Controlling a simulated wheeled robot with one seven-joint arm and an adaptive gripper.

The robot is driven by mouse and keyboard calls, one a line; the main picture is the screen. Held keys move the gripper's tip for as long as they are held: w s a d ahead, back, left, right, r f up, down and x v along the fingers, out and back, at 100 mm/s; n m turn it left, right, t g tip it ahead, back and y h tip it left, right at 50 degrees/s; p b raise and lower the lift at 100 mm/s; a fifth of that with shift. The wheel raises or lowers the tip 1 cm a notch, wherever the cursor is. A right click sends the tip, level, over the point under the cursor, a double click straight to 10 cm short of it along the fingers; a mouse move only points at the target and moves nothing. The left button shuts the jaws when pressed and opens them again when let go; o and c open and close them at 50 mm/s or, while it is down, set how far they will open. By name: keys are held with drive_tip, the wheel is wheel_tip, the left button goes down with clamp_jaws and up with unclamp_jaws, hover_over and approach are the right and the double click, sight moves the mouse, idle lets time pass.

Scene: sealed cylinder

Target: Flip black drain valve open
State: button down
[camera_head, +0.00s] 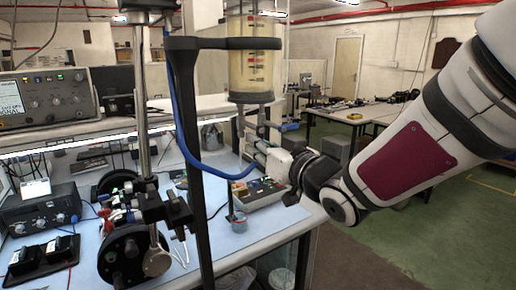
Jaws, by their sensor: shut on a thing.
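A clear sealed cylinder (253,68) with yellowish liquid and red marks is held upright in a black clamp. The black drain valve (262,116) is on the narrow outlet under it, small and partly covered by my gripper. My gripper (255,147) reaches in from the right, just below the cylinder. Its jaws are shut at the drain valve, though the fingertips are small and the exact contact is hard to make out. I cannot tell the angle of the valve's lever.
A black stand post (198,170) and a blue hose (188,130) are left of my gripper. Instruments crowd the left. Open floor lies right.

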drive_tip(key=shift+d+n, duration=0.15)
drive_tip(key=shift+n, duration=0.35)
drive_tip(key=shift+w, duration=0.1)
drive_tip(key=c, duration=1.6)
unclamp_jaws()
